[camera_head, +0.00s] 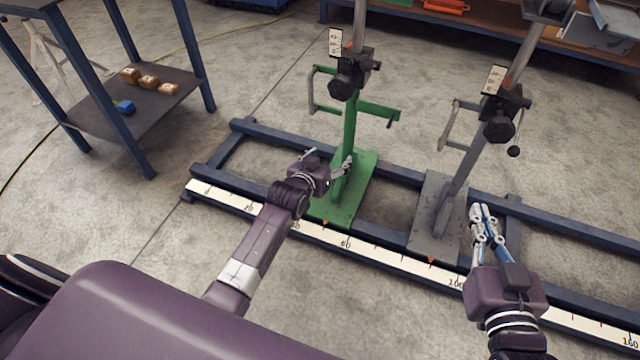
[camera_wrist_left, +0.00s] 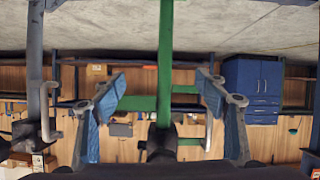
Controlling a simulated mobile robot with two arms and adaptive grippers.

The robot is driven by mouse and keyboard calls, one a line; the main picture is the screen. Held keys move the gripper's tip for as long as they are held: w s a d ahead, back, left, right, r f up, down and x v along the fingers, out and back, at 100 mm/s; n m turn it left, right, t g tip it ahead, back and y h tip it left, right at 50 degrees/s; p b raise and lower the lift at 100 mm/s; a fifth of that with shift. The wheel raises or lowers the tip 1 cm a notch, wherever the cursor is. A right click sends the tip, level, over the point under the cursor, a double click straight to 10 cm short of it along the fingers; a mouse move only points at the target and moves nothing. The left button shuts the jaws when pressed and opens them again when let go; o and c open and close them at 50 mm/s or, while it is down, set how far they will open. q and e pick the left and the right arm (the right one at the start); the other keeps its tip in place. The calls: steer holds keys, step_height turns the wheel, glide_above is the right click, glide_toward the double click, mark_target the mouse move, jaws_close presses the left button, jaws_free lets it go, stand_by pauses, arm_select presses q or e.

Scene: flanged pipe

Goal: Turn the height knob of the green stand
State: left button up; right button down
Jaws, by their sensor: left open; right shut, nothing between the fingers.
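The green stand (camera_head: 349,130) stands upright on its green base plate. Its black height knob (camera_head: 343,85) is on the clamp high on the post, beside a small white label plate. My left gripper (camera_head: 332,163) is open, low in front of the green post and well below the knob. In the left wrist view, which looks upside down, the green post (camera_wrist_left: 166,60) and a dark knob (camera_wrist_left: 160,138) appear between the spread blue fingers. I cannot tell the exact gap to the post. My right gripper (camera_head: 486,222) is shut and empty by the grey stand's base.
A grey stand (camera_head: 462,165) with its own black knob (camera_head: 499,129) stands to the right. Both stands sit on a dark blue rail frame (camera_head: 240,124) with a white scale strip (camera_head: 390,258). A shelf table (camera_head: 140,110) with small blocks is at left.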

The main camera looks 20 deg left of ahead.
arm_select(q)
steer(key=s+f+g+p, duration=0.2)
steer(key=s+f+p, duration=0.3)
steer(key=s+f, duration=0.2)
steer(key=shift+f+m+g, duration=0.3)
steer(key=shift+f, duration=0.1)
